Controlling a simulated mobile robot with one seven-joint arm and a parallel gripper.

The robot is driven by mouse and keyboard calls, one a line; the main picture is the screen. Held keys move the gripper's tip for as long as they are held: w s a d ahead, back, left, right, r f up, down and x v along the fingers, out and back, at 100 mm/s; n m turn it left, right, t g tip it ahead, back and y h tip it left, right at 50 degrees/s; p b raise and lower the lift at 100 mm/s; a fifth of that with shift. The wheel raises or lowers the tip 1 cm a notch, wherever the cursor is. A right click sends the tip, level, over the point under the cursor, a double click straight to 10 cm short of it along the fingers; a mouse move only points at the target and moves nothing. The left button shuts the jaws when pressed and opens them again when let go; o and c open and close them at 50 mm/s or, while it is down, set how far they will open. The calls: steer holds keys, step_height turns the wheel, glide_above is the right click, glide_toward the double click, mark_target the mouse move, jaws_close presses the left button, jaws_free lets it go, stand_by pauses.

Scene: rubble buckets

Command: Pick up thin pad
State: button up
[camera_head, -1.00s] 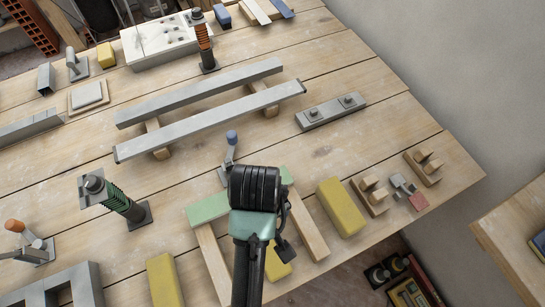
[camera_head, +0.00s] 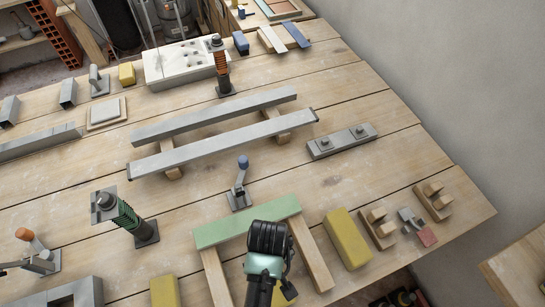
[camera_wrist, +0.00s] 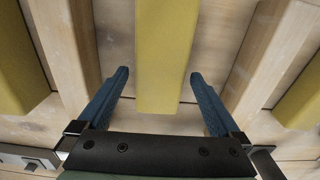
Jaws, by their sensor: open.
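A yellow pad-like piece (camera_wrist: 170,55) lies between the two fingers of my gripper (camera_wrist: 158,75) in the wrist view. It is flanked by two light wooden bars. My gripper is open, and a gap shows between each blue finger and the yellow piece. In the head view, the end of my arm hides most of this yellow piece (camera_head: 289,290), with a small part showing. My fingers are hidden there. I cannot tell for sure that this is the thin pad. Another flat pale pad (camera_head: 106,113) lies at the far left of the table.
A green bar (camera_head: 225,232) lies across two wooden bars (camera_head: 312,262) by my gripper. Yellow blocks stand right (camera_head: 348,240) and left (camera_head: 164,292). A clamp with a blue knob (camera_head: 240,185) stands behind. The table (camera_head: 340,185) has bare space at centre right.

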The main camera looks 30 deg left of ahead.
steer(key=shift+f, duration=0.95)
steer(key=shift+c, duration=0.2)
steer(key=c, duration=1.2)
steer(key=shift+r, duration=0.1)
steer(key=shift+c, duration=0.2)
